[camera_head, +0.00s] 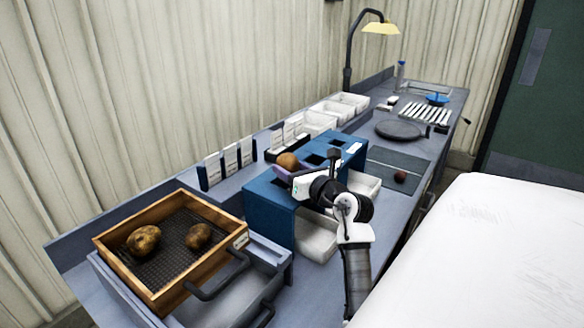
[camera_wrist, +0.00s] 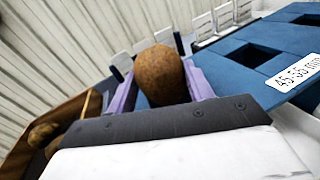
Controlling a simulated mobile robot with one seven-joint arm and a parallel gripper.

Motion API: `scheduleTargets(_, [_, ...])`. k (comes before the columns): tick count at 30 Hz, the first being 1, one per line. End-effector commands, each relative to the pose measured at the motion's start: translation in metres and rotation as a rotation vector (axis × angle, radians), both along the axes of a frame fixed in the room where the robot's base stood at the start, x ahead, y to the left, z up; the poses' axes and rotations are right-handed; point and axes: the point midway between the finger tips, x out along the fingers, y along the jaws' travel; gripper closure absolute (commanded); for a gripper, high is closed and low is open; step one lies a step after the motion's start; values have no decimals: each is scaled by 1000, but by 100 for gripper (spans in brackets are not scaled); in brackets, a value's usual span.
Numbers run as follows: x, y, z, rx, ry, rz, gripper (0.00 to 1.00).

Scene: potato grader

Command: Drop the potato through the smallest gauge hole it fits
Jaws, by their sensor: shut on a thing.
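A brown potato (camera_head: 287,161) is held between the purple fingers of my gripper (camera_head: 283,170), over the left end of the blue gauge stand (camera_head: 268,205). In the wrist view the potato (camera_wrist: 161,76) stands upright between the two fingers. The stand's top (camera_wrist: 270,92) has square holes; one hole (camera_wrist: 250,55) shows to the right of my gripper, beside a label reading 45-55 mm. My gripper and the potato hide the left part of the stand's top, so I cannot tell whether a hole lies directly below.
A wooden tray with a mesh floor (camera_head: 165,262) holds two potatoes (camera_head: 144,240) at front left. White bins (camera_head: 316,238) sit under the stand. White cards (camera_head: 230,160) line the back. A dark mat (camera_head: 398,170) with a small brown object lies to the right.

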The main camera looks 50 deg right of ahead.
Motion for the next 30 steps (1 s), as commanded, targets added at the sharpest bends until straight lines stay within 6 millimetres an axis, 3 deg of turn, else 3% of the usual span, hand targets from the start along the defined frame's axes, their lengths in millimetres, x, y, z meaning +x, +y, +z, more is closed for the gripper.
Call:
scheduleTargets(1, [1,0,-9,8,7,2,75])
scheduleTargets(12, [2,0,-19,19,17,4,75])
scheduleTargets(13, [2,0,-19,19,17,4,46])
scheduleTargets(18, [2,0,-20,19,18,5,24])
scheduleTargets(30, [3,0,-21,19,19,5,23])
